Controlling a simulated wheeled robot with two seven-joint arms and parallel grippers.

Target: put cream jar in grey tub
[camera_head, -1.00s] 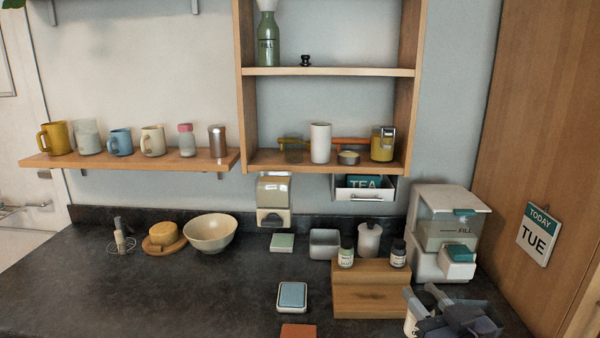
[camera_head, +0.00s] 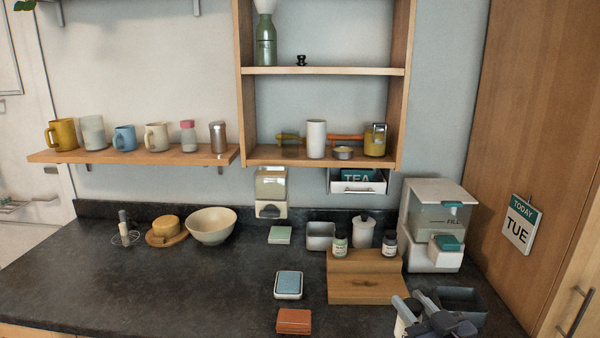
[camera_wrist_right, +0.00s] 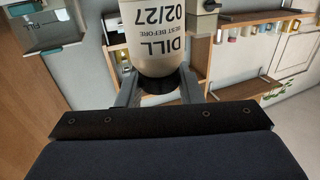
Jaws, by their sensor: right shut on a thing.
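The cream jar (camera_wrist_right: 165,40), with dark "DILL BEST BEFORE 02/27" lettering and a dark end, is between the fingers of my right gripper (camera_wrist_right: 158,88) in the right wrist view. In the head view my right gripper (camera_head: 412,304) is low at the right, shut on the jar (camera_head: 401,325), which is mostly hidden. A dark grey open tub (camera_head: 478,297) lies just right of and behind the gripper, partly covered by it. A lighter grey open tub (camera_head: 320,238) stands farther back, left of the wooden step. My left gripper is not in view.
A white dispenser (camera_head: 433,225) stands behind the gripper. A blue-topped box (camera_head: 289,285) and an orange box (camera_head: 294,320) lie to the left.

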